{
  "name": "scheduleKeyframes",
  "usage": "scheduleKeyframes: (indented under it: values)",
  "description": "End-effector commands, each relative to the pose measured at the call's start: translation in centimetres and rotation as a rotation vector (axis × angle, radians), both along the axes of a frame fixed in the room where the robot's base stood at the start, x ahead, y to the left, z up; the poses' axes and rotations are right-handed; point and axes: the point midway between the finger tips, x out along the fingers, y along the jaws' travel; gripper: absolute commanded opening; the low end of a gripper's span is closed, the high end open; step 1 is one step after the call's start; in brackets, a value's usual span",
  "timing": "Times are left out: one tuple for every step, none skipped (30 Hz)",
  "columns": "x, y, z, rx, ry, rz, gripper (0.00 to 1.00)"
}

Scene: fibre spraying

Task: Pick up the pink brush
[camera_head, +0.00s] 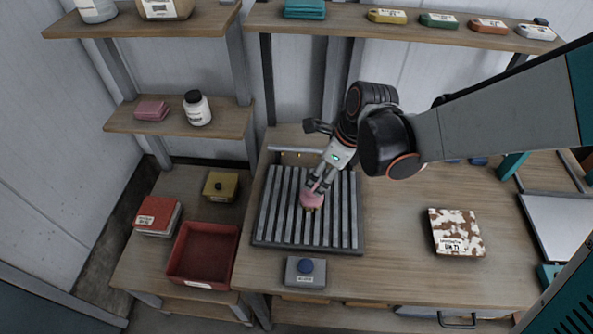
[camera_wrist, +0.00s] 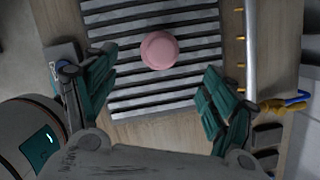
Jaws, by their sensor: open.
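The pink brush (camera_head: 312,199) stands on the grey slatted rack (camera_head: 268,225) on the workbench. In the wrist view its round pink top (camera_wrist: 159,49) shows from above, over the slats (camera_wrist: 140,98). My gripper (camera_head: 318,186) is just above and around the brush in the head view. In the wrist view my gripper (camera_wrist: 160,88) is open, its two green fingers wide apart, with the brush ahead between their lines. I cannot tell whether a finger touches it. The brush's lower part is mostly hidden.
A grey box with a blue knob (camera_head: 306,272) stands in front of the rack. A brown-and-white block (camera_head: 455,232) lies to the right. A red bin (camera_head: 204,254) is at left. A rail with yellow hooks (camera_wrist: 247,45) runs beside the rack.

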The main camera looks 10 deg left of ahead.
Motion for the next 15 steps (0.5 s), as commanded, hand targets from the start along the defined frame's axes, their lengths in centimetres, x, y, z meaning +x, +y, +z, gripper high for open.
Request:
scheduleKeyframes:
  values:
    - [-0.2, 0.2, -0.2, 0.001, 0.001, 0.000, 0.77]
    - [-0.2, 0.2, -0.4, 0.001, 0.001, -0.001, 0.77]
    - [-0.2, 0.3, -0.7, 0.001, 0.001, 0.000, 0.77]
    - [-0.1, 0.4, -1.0, 0.001, 0.000, 0.001, 0.77]
    - [-0.1, 0.5, -1.4, 0.001, 0.000, 0.001, 0.77]
    - [0.0, 0.6, -1.9, 0.000, 0.001, 0.001, 0.77]
    - [0.0, 0.7, -2.3, 0.000, 0.000, 0.002, 0.77]
    - [0.1, 0.8, -2.8, 0.000, 0.000, 0.002, 0.77]
    - [0.2, 1.0, -3.4, 0.000, 0.000, 0.002, 0.77]
    - [0.2, 1.1, -3.9, 0.000, 0.000, 0.002, 0.77]
    - [0.3, 1.3, -4.4, 0.000, 0.000, 0.002, 0.77]
    - [0.3, 1.5, -5.0, 0.000, 0.000, 0.002, 0.77]
    - [0.4, 1.6, -5.5, 0.000, 0.000, 0.002, 0.77]
    - [0.5, 1.7, -6.0, 0.000, 0.000, 0.002, 0.77]
    - [0.5, 1.9, -6.6, 0.000, 0.000, 0.002, 0.77]
